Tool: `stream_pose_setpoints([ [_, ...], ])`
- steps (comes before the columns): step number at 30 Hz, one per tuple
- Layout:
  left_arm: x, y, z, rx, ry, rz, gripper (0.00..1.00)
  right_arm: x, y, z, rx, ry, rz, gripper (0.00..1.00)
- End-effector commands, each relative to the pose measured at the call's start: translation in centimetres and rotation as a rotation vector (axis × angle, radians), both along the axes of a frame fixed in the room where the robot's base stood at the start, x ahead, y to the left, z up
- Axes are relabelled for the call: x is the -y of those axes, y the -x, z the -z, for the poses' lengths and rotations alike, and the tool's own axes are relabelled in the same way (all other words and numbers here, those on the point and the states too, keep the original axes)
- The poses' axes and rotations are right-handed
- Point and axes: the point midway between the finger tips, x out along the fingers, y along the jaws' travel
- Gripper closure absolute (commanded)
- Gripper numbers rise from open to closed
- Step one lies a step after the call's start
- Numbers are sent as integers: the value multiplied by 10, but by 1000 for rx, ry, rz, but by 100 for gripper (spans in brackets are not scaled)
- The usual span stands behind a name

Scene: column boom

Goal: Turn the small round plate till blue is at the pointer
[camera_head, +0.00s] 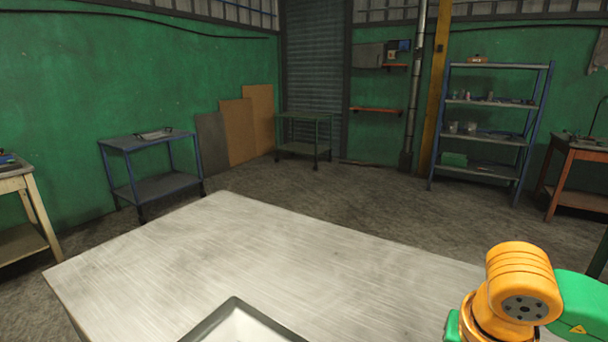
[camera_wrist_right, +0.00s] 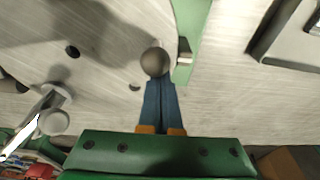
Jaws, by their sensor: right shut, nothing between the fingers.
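My right gripper (camera_wrist_right: 158,84) shows in the right wrist view. Its two blue fingers are side by side, shut and empty. A dark grey ball (camera_wrist_right: 155,62) appears right at the fingertips, outside the jaws; I cannot tell whether they touch. A green strip (camera_wrist_right: 192,45) runs just right of the ball, with a small light block (camera_wrist_right: 184,60) on its edge. I cannot make out the round plate, its blue part or the pointer for certain. In the head view my orange and green right arm is at the lower right, its gripper out of frame. My left gripper is not in view.
The pale worktop (camera_head: 230,250) is bare in its visible middle. A dark-rimmed tray (camera_head: 236,312) is cut off at the bottom. In the wrist view a grey fitting with a ball (camera_wrist_right: 54,122) is at lower left and a dark-edged box (camera_wrist_right: 290,45) at upper right.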

Motion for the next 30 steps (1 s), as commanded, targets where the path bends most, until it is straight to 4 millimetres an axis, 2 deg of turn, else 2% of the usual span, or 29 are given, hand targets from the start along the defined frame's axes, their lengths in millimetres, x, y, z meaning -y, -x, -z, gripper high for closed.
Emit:
stream_pose_setpoints([
  [8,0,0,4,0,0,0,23,-7,11,1,1,1,-2,100],
  [20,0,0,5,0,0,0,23,-8,14,1,1,1,-2,100],
  [30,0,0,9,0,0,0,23,-14,28,1,1,1,-2,100],
])
